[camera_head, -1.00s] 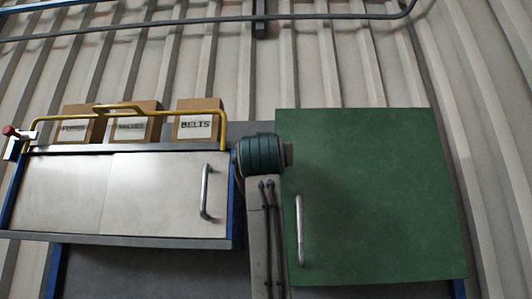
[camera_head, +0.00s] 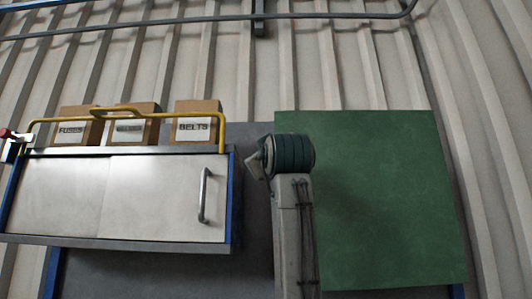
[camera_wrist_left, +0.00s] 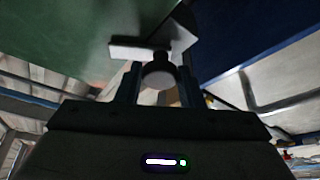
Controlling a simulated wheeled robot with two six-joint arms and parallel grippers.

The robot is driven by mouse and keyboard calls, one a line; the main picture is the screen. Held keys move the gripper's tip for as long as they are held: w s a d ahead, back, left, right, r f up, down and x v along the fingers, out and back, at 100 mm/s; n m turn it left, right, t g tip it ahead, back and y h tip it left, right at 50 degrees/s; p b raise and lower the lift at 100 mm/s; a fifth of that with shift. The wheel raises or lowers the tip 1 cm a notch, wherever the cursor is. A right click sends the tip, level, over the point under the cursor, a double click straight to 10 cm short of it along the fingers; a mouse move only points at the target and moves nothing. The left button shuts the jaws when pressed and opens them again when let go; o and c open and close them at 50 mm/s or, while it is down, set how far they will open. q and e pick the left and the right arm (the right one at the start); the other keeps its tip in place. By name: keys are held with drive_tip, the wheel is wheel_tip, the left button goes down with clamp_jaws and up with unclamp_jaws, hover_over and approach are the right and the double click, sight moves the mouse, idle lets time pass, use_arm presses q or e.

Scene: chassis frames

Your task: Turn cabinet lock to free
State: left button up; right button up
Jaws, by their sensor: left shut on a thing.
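In the left wrist view my left gripper (camera_wrist_left: 160,72) is shut on a small lock piece (camera_wrist_left: 158,79), with a finger on each side of its round light end. A dark stem and a flat light bar (camera_wrist_left: 135,49) show just beyond it. They lie between the green cabinet door (camera_wrist_left: 75,40) and a dark blue panel. The head view also shows the green door (camera_head: 385,200). An arm of mine rises in front of its left edge and hides its handle. The lock and the fingers cannot be made out there. My right gripper is not in view.
A grey cabinet (camera_head: 110,195) with blue sides and a metal handle (camera_head: 204,195) stands left of the arm. A yellow rail (camera_head: 120,116) and several cardboard boxes (camera_head: 195,122) are on top. A ribbed wall is behind.

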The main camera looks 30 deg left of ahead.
use_arm(q)
drive_tip(key=shift+w+d+r+n+g+h+p, duration=0.1)
drive_tip(key=shift+n+g+p, duration=0.9)
drive_tip(key=shift+n, duration=1.15)
drive_tip(key=shift+s+r+n+g+h+p, duration=0.1)
drive_tip(key=shift+n+g+p, duration=0.55)
drive_tip(key=shift+n+p, duration=1.1)
drive_tip(key=shift+w+d+r+n+g+h+p, duration=0.1)
drive_tip(key=shift+n+g+p, duration=0.7)
drive_tip(key=shift+n, duration=1.7)
drive_tip(key=shift+f, duration=0.1)
drive_tip(key=o, duration=0.9)
drive_tip(key=shift+a, duration=0.1)
drive_tip(key=shift+o, duration=0.2)
drive_tip(key=b+v, duration=0.4)
drive_tip(key=v, duration=0.7)
